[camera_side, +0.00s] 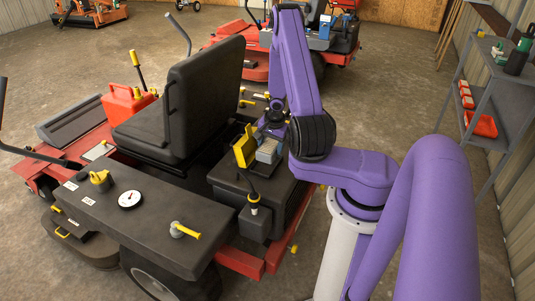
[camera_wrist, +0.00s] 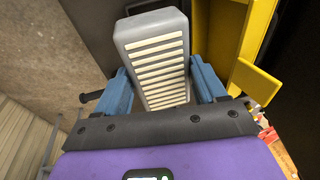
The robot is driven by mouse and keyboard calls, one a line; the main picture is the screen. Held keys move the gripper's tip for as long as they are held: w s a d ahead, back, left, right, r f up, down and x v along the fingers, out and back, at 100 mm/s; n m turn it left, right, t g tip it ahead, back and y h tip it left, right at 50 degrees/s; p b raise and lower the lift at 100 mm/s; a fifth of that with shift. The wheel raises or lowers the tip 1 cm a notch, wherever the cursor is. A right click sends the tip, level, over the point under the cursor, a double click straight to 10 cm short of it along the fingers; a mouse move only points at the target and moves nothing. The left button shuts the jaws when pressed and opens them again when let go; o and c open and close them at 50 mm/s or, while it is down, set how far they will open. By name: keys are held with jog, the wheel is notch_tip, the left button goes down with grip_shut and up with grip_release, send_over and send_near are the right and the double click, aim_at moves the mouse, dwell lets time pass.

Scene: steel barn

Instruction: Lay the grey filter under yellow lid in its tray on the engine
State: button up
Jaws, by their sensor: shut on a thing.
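The grey filter (camera_wrist: 157,50) is a light block with pale pleats across its face. My gripper (camera_wrist: 161,82) is shut on it, one blue finger at each side. In the side view the filter (camera_side: 268,151) is held above the black engine housing (camera_side: 228,178), just right of the yellow lid (camera_side: 244,146). The lid stands raised and tilted. In the wrist view the lid (camera_wrist: 254,82) is right of the filter, with a gap between them. The tray's inside is hidden in the side view, and I cannot make it out surely in the wrist view.
The black seat (camera_side: 205,95) rises left of the engine. A red mower (camera_side: 335,50) is behind my arm, and a grey shelf (camera_side: 490,95) stands at right.

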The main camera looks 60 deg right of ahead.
aim_at(268, 142)
jog(key=f, duration=0.1)
jog(key=w+d+f, duration=0.1)
jog(key=w+f, duration=0.1)
jog(key=shift+d, duration=0.3)
jog(key=shift+s+a+x, duration=0.1)
jog(key=shift+s+x, duration=0.05)
jog(key=shift+x, duration=0.6)
jog(key=shift+s+a+x, duration=0.1)
jog(key=shift+x, duration=0.6)
jog(key=shift+f, duration=0.2)
jog(key=shift+f, duration=0.3)
jog(key=shift+f, duration=0.2)
